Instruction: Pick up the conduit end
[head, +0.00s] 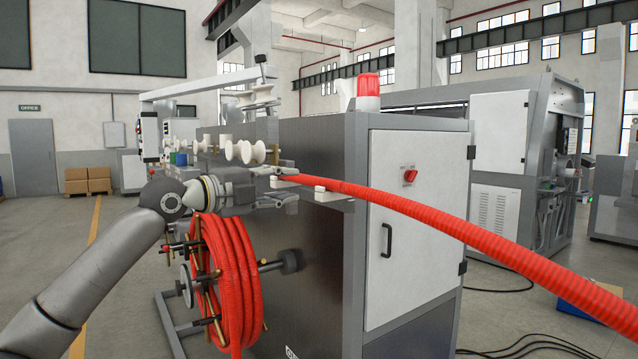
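The red corrugated conduit (430,218) runs from the lower right edge up to a small grey guide bracket (335,197) on the machine's side. Its narrow left end (284,181) shows just past the bracket, by my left gripper. My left gripper (290,186) comes in from the left at the height of this end. Its two fingers look spread, one above and one below the conduit end in the picture. I cannot tell whether they touch it. My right gripper is not in view.
A coil of red conduit (228,285) hangs on a reel below my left gripper. The dark machine cabinet (315,270) with a white door (412,220) stands close behind. White rollers (245,151) sit above the gripper. Black cables lie on the floor at lower right.

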